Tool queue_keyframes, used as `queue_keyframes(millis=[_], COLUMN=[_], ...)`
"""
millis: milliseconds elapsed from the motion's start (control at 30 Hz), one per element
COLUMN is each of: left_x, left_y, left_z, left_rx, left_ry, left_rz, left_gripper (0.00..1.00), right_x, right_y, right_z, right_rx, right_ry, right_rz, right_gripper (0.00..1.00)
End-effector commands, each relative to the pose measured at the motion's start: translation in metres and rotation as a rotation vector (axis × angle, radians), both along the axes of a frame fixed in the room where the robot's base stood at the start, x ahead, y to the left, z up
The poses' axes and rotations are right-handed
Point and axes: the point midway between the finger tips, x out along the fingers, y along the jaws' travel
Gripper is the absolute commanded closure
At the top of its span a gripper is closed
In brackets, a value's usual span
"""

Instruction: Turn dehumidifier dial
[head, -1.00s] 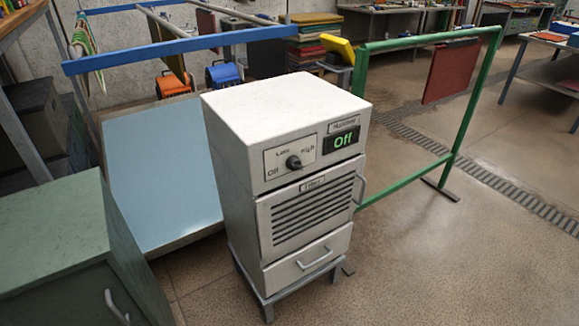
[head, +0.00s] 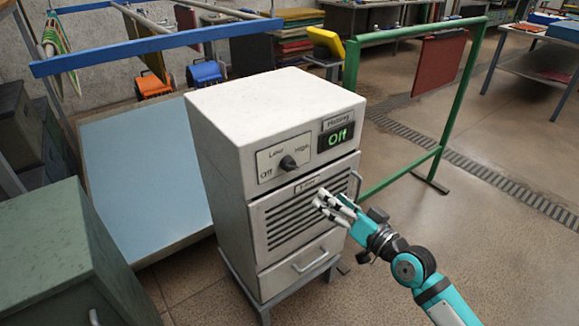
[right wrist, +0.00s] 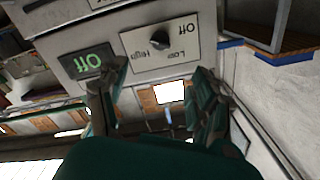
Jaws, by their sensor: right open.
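The white dehumidifier (head: 225,150) stands on a low grey stand in the middle of the head view. Its black dial (head: 289,162) sits on a panel marked Off, Low and High. The display (head: 337,136) beside it reads "Off" in green. In the right wrist view the dial (right wrist: 160,41) and the display (right wrist: 88,62) appear upside down, beyond the fingers. My right gripper (head: 325,203) is open and empty, in front of the vent slats, below and right of the dial. It also shows in the right wrist view (right wrist: 158,85). My left gripper is not in view.
A green metal frame (head: 465,97) with a red mat stands to the right. A green cabinet (head: 60,255) is at the lower left, and a sloped blue board (head: 140,180) stands left of the dehumidifier.

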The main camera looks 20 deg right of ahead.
Motion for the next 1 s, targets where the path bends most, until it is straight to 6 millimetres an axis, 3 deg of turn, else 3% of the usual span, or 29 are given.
queue_keyframes(millis=[600,800,1000], left_x=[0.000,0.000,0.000], left_y=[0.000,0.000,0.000], left_z=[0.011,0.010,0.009], left_rx=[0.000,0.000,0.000], left_ry=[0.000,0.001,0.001], left_rz=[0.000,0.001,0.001], left_gripper=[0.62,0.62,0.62], right_x=[0.122,0.143,0.148], right_y=[0.045,0.052,0.054], right_z=[0.001,0.000,0.000], right_rx=[0.000,0.000,-0.001], right_ry=[0.000,0.001,0.001], right_rz=[0.000,0.001,0.000], right_gripper=[0.35,0.35,0.35])
